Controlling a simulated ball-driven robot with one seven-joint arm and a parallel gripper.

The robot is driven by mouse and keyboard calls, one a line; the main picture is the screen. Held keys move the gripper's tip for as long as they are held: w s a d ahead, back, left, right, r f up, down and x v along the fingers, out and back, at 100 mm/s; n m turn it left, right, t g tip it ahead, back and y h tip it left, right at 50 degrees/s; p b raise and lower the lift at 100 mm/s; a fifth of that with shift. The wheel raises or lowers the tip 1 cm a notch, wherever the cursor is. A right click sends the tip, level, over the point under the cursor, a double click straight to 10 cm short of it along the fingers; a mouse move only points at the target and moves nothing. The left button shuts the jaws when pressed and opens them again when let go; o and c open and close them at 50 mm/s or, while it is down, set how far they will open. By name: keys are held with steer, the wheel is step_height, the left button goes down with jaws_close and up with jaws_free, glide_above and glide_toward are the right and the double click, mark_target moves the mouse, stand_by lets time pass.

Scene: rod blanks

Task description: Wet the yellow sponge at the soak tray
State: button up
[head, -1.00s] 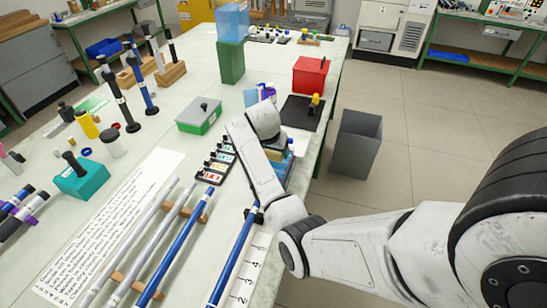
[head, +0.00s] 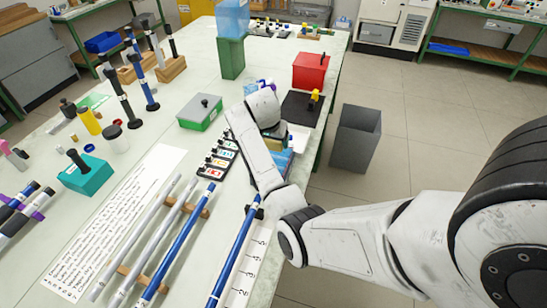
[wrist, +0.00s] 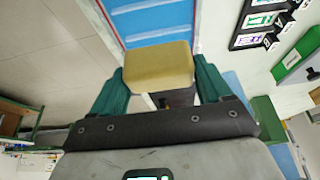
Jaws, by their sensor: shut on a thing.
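The yellow sponge (wrist: 158,68) is a block held between the teal fingers of my gripper (wrist: 160,88) in the wrist view. The gripper is shut on it. The blue soak tray (wrist: 150,22) lies just past the sponge at the top of the wrist view. I cannot tell whether the sponge touches it. In the head view, part of the blue tray (head: 283,160) shows at the table's right edge beside my arm. My arm hides the gripper and most of the tray there.
A row of small labelled black blocks (head: 219,155) stands left of my arm. A green-and-grey box (head: 200,112) is behind them. Blue and grey rods (head: 180,245) lie on wooden supports in front. A grey bin (head: 357,138) stands on the floor right of the table.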

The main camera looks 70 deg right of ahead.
steer(key=shift+r, duration=0.1)
stand_by(0.3)
steer(key=shift+r, duration=1.95)
